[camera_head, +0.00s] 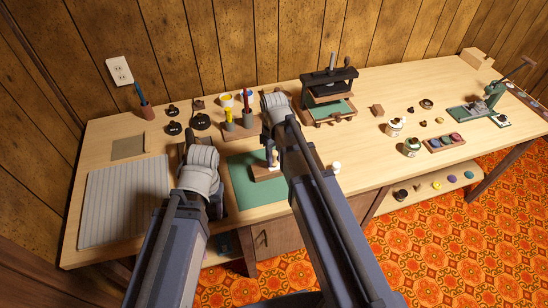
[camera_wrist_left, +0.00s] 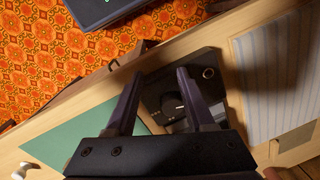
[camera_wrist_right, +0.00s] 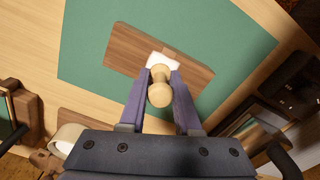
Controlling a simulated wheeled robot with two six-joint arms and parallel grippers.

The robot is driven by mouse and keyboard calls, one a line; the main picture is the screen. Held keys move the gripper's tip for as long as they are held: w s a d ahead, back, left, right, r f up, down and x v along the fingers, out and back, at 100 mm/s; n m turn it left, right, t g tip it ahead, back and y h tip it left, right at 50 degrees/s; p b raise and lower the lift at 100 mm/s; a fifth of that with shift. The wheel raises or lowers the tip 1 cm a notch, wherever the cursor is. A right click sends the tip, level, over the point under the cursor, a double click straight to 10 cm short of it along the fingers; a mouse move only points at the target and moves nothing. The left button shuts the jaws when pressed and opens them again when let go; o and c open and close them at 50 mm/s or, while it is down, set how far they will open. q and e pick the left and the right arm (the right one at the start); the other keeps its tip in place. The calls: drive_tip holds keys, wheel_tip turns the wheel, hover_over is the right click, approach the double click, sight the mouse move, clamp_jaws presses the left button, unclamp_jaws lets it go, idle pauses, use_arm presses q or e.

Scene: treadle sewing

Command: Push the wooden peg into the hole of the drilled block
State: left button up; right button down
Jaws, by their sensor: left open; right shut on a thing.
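The brown wooden drilled block (camera_wrist_right: 190,68) lies flat on a green mat (camera_wrist_right: 105,52) in the right wrist view. It also shows in the head view (camera_head: 263,174), partly covered by my right arm. My right gripper (camera_wrist_right: 160,76) is shut on the pale wooden peg (camera_wrist_right: 160,94), with its fingertips over the block. A white patch (camera_wrist_right: 157,59) shows on the block beside the fingertips. The hole is hidden, so I cannot tell whether the peg is in it.
A tool holder (camera_head: 240,130) and a press (camera_head: 328,95) stand behind the green mat. A small white knob-like thing (camera_head: 336,167) is right of my right arm. Jars (camera_head: 411,147) stand further right.

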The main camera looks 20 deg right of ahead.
drive_tip(key=c, duration=0.5)
unclamp_jaws()
drive_tip(key=shift+c, duration=0.2)
use_arm(q)
drive_tip(key=shift+r, duration=0.1)
use_arm(e)
wheel_tip(320, 180, up, 8)
drive_tip(key=p, duration=0.8)
use_arm(q)
wheel_tip(320, 180, up, 8)
drive_tip(key=shift+f, duration=0.2)
use_arm(e)
drive_tip(key=shift+f, duration=0.15)
drive_tip(key=s+a+m+h, duration=0.1)
drive_tip(key=s+a, duration=0.9)
drive_tip(key=s, duration=0.4)
drive_tip(key=shift+s+a, duration=0.2)
drive_tip(key=shift+s, duration=0.05)
